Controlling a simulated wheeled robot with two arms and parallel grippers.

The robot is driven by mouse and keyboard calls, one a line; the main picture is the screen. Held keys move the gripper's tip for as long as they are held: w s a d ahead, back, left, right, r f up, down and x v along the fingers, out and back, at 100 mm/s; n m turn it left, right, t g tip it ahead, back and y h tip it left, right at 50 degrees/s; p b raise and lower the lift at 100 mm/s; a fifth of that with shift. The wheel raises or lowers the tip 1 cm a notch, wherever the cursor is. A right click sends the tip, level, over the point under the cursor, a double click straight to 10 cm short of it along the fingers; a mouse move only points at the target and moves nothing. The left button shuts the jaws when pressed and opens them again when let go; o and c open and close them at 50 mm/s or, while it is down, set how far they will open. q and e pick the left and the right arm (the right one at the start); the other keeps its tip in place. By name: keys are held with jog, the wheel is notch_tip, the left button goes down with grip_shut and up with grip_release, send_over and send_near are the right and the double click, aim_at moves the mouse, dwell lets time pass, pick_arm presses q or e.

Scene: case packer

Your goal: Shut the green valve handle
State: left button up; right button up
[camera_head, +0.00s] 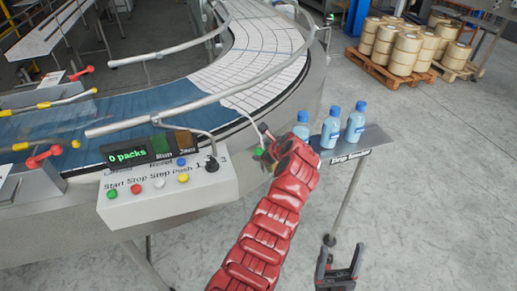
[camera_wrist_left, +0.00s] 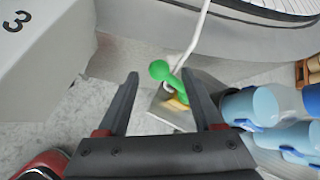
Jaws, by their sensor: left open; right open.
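The green valve handle (camera_wrist_left: 160,71) shows in the left wrist view, with a round knob end. It lies between the open fingers of my left gripper (camera_wrist_left: 160,76), closer to the right finger, which hides part of it. I cannot tell whether they touch. A yellow part (camera_wrist_left: 177,99) sits just below the handle on a grey metal piece. In the head view a small bit of the green handle (camera_head: 258,151) shows beside my left gripper (camera_head: 266,143), whose red arm hides the rest. My right gripper (camera_head: 338,264) is open and empty at the lower right, above the floor.
A control box (camera_head: 168,190) with buttons stands left of my left arm. The curved conveyor (camera_head: 255,60) runs behind. Several blue bottles (camera_head: 330,128) stand on a small shelf (camera_head: 372,143) just right of my left gripper.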

aim_at(259, 151)
pick_arm(q)
jog(key=x, duration=0.4)
jog(key=shift+s, duration=0.15)
jog(key=shift+w+a+f, duration=0.1)
jog(key=shift+w+f, duration=0.2)
jog(key=shift+w, duration=0.05)
grip_shut()
jog(key=shift+f, duration=0.1)
dwell(1.1)
